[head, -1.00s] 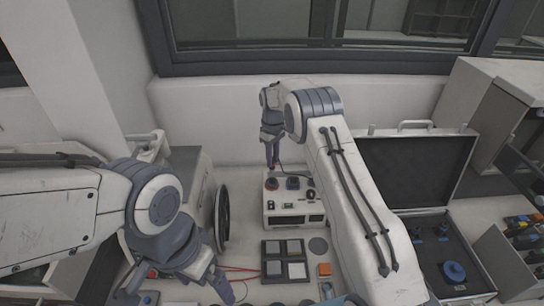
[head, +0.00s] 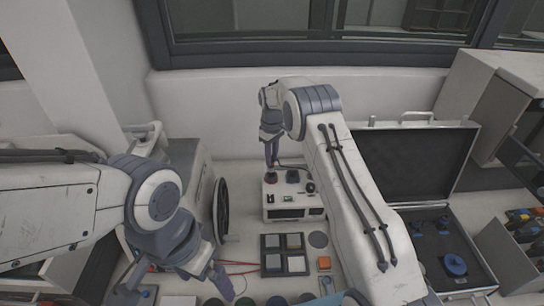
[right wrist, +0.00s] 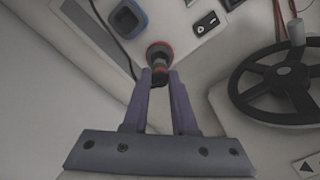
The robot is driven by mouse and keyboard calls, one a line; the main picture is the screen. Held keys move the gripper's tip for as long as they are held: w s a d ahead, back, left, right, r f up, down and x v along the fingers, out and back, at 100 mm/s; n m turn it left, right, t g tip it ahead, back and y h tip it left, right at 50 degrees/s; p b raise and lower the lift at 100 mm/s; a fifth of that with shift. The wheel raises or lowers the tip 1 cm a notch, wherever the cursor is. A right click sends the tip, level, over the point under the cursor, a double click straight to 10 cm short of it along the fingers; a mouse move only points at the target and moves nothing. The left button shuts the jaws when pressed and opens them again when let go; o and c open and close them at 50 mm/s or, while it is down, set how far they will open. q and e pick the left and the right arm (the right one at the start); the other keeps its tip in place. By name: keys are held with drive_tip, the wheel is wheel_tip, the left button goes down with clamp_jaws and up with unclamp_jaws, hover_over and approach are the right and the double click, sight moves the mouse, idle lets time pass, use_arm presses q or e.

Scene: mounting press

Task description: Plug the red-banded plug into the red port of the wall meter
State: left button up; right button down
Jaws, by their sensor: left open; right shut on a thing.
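The wall meter (head: 296,212) is a white box below the window, at the centre of the head view. My right gripper (head: 271,164) is just above its left port. In the right wrist view, my right gripper (right wrist: 160,76) is shut on the dark plug (right wrist: 159,72), whose end meets the red-ringed port (right wrist: 160,47). I cannot tell how deep the plug sits. The blue port (right wrist: 127,18) is beside it, to the upper left. My left gripper (head: 178,287) is open and empty at the lower left, away from the meter.
A black handwheel (right wrist: 285,83) is right of the meter in the right wrist view. An open case (head: 440,240) stands at the right of the head view. A tray of square blocks (head: 284,254) lies in front of the meter. A thin dark cable (right wrist: 100,20) runs near the plug.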

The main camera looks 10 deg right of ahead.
sight(272, 170)
drive_tip(key=shift+f, duration=0.15)
drive_tip(key=shift+f+b, duration=0.4)
drive_tip(key=shift+f, duration=0.2)
drive_tip(key=shift+f, duration=0.15)
idle(0.4)
drive_tip(key=shift+f+b, duration=0.65)
drive_tip(key=shift+f, duration=0.2)
drive_tip(key=shift+f, duration=0.35)
drive_tip(key=shift+c, duration=0.4)
unclamp_jaws()
